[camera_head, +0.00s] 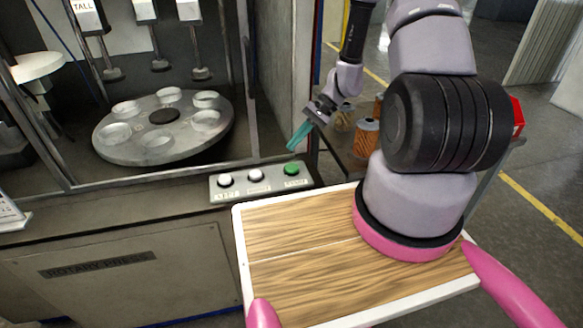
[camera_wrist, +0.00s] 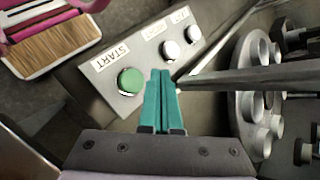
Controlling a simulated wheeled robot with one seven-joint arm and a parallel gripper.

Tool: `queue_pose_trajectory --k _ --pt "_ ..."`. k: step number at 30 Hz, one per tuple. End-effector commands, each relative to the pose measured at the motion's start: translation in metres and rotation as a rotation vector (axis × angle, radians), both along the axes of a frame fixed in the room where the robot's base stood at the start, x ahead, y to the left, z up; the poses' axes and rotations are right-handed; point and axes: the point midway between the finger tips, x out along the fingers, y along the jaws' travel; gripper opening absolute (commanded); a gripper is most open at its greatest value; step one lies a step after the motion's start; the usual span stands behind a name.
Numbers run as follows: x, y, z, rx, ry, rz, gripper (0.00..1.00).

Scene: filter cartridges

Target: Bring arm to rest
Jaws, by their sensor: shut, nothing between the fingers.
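My gripper (camera_head: 299,136) has teal fingers and is raised just above the right end of the button panel, near the green START button (camera_head: 292,170). In the wrist view the two teal fingers (camera_wrist: 165,76) lie together with nothing between them. The green START button (camera_wrist: 131,81) shows just left of the fingertips there, and I see no contact with it. My arm bends up and over from its pink-ringed base at the right of the head view.
The button panel (camera_head: 260,190) also carries two white buttons. Behind it stands a rotary press with a round table (camera_head: 190,140) of several cups and a frame post close to the fingers. Orange filter cartridges (camera_head: 366,138) stand behind my arm. A wood-topped board (camera_head: 300,262) lies in front.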

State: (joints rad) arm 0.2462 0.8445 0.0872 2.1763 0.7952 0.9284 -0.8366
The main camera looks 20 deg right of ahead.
Motion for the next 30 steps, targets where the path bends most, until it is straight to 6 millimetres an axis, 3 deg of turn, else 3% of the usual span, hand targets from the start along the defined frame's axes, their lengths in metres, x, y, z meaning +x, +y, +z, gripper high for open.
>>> queue_pose_trajectory --k 12,16,20,23,30 --pt "0.000 0.000 0.001 0.000 -0.001 0.000 0.00" --pt "0.004 -0.001 0.017 -0.018 -0.024 0.013 0.00" --pt "0.010 -0.005 0.060 -0.068 -0.082 0.041 0.00" --pt "0.011 -0.008 0.103 -0.122 -0.140 0.067 0.00" --pt "-0.004 -0.014 0.200 -0.257 -0.283 0.101 0.00"
